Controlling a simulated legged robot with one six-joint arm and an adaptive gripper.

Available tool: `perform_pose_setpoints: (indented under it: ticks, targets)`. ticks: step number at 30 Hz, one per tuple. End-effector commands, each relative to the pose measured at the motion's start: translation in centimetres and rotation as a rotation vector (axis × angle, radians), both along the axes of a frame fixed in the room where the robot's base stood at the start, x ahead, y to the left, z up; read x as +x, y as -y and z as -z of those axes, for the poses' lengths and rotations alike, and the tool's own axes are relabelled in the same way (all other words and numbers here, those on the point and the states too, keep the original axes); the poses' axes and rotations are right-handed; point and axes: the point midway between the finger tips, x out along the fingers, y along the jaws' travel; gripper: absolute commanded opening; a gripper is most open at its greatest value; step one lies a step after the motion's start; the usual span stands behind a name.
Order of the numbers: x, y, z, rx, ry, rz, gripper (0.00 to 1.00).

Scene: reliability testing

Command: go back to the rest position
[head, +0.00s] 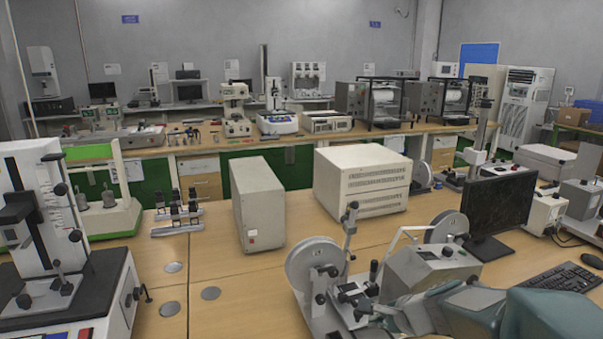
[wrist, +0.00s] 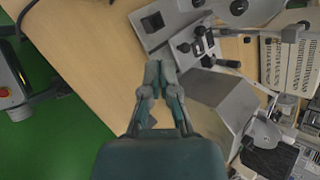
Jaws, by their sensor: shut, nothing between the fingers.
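My gripper (wrist: 160,75) shows in the wrist view with its two fingertips together and nothing between them. It hangs over the bare edge of the wooden table (wrist: 85,50), close to a grey test machine (wrist: 215,95) on the right. In the head view my arm comes in at the bottom right, in front of the same grey machine (head: 430,268) with its round wheels and levers. The fingertips are hard to make out there against the machine.
A black monitor (head: 500,210) and a keyboard (head: 555,283) stand to the right. Two beige boxes, one narrow (head: 258,205) and one wide (head: 362,180), stand behind the machine. A tall white tester (head: 60,240) is at the left. Bare tabletop (head: 230,270) lies between. Green floor (wrist: 50,145) shows beyond the table edge.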

Motion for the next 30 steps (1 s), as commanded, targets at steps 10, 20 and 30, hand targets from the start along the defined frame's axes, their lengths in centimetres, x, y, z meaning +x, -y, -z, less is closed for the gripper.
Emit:
perform_pose_setpoints:
  ticks: [10, 20, 30]
  targets:
    - [-8.3, -2.9, -4.3, -0.377, 0.14, -0.483, 0.0]
    - [-15.9, -2.5, -6.1, -0.763, 0.227, -0.889, 0.0]
    - [-21.4, -0.3, -6.9, -1.108, 0.245, -1.188, 0.0]
